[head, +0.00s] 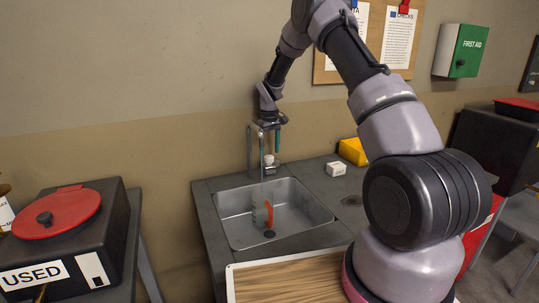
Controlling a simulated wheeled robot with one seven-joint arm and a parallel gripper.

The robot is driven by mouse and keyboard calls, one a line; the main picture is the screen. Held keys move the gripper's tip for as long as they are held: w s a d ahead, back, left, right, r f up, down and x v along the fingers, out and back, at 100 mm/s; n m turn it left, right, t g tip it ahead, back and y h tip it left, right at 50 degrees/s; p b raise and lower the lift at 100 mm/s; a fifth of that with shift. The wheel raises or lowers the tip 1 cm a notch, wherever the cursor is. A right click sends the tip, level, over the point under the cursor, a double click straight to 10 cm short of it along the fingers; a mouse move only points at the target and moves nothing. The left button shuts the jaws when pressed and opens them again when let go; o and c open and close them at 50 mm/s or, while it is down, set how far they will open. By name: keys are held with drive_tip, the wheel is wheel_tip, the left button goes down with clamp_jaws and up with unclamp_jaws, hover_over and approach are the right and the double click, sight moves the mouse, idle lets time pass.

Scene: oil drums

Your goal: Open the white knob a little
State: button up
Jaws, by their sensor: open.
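The white knob (269,160) is small and sits at the tap (250,150) behind the sink. My gripper (270,150) points down over the knob, with its two teal fingers apart, one toward each side of it. It appears open and not closed on the knob. At this size I cannot tell whether the fingers touch the knob. The metal sink (222,200) lies below, set in a dark counter.
An orange-red object (268,212) stands in the sink. A wooden board (285,280) lies in front.

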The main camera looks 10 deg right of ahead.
wheel_tip(320, 180, up, 8)
drive_tip(key=shift+r, duration=0.2)
drive_tip(key=s+d+r+m+t+y, duration=0.1)
drive_tip(key=s+d+r+m+t, duration=0.1)
drive_tip(key=s+r, duration=0.8)
drive_tip(key=s+d+r+m+t, duration=0.1)
drive_tip(key=s+d+r+m, duration=0.1)
drive_tip(key=s+r, duration=0.8)
drive_tip(key=s+r+m+t, duration=0.2)
drive_tip(key=s, duration=0.8)
drive_tip(key=s+d+r+m+t+y, duration=0.1)
drive_tip(key=s+r+m+t, duration=0.1)
drive_tip(key=s, duration=0.8)
drive_tip(key=shift+r+m, duration=0.4)
drive_tip(key=shift+r, duration=0.1)
